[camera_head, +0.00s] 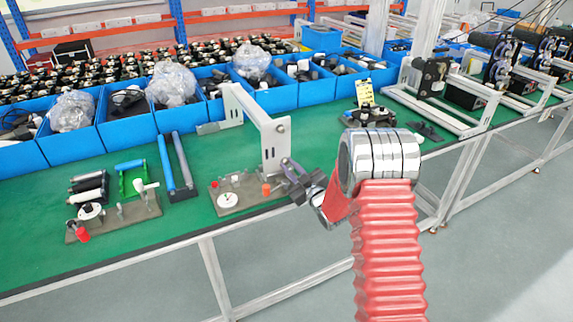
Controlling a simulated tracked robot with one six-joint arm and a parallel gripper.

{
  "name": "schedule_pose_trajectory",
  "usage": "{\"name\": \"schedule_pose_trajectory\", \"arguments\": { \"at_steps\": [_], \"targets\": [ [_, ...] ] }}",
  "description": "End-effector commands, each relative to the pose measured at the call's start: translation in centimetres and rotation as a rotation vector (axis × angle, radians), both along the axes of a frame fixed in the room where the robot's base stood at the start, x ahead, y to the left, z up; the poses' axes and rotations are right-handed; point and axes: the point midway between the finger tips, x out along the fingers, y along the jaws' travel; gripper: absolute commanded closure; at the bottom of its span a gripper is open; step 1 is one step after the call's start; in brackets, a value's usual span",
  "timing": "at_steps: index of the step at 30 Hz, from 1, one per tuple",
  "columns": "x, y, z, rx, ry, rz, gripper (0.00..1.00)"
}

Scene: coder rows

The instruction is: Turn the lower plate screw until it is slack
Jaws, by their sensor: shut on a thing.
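A pale metal plate (270,147) stands upright at the end of a bracket arm (242,103) on the bench. A small round screw head (281,128) shows near the plate's upper right corner. My gripper (287,165) comes in from the right, at the lower right edge of this plate. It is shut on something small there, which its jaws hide. By its place this is the lower plate screw, but the screw itself does not show. I cannot tell how far it is turned.
A grey fixture board (240,206) with a white disc, an orange knob and pegs lies under the plate. A similar board (112,222) lies left. Blue bins (276,97) line the back. Green bench top (140,240) is bare along the front left.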

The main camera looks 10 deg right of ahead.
Motion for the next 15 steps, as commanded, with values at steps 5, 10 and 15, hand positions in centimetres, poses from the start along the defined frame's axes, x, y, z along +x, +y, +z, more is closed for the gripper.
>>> {"name": "schedule_pose_trajectory", "arguments": {
  "at_steps": [5,10,15],
  "targets": [
    [0.00,-0.05,0.00,0.002,0.000,-0.001,0.77],
    [0.01,-0.03,0.00,0.003,0.001,-0.001,0.70],
    [0.00,-0.01,0.00,0.006,0.002,0.000,0.70]
  ]
}}
